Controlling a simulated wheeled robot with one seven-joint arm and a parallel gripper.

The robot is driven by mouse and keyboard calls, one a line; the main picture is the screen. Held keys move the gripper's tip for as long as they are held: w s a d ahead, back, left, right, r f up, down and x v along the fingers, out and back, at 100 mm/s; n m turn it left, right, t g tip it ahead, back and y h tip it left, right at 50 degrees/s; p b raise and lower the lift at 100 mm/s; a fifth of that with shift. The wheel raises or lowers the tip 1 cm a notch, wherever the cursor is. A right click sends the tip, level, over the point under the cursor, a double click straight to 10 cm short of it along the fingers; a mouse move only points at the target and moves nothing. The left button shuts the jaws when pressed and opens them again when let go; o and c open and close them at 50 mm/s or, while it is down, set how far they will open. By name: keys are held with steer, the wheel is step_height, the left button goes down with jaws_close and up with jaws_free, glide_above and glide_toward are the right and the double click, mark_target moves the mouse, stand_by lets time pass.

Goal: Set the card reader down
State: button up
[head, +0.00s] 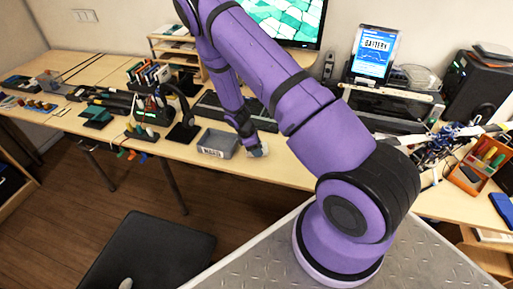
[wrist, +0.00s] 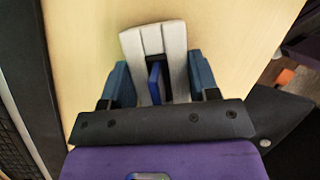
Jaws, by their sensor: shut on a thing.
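The card reader (wrist: 153,40) is a light grey block with darker grey bands and a blue piece (wrist: 154,80) at its near side, seen in the wrist view. My gripper (wrist: 160,85) is shut on it, with one blue-grey finger on each side. In the head view my gripper (head: 254,147) is over the front part of the desk, just right of a grey bin, and the reader (head: 262,151) shows only as a small pale patch. Whether the reader touches the desk top cannot be told.
The grey labelled bin (head: 217,143) stands close to the left of my gripper. A keyboard (head: 212,108) lies behind. Bare desk (wrist: 240,35) shows around the reader in the wrist view. A black stool (head: 150,252) stands in front of the desk.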

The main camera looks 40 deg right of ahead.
steer(key=shift+f, duration=0.15)
steer(key=o, duration=0.9)
steer(key=shift+o, duration=0.2)
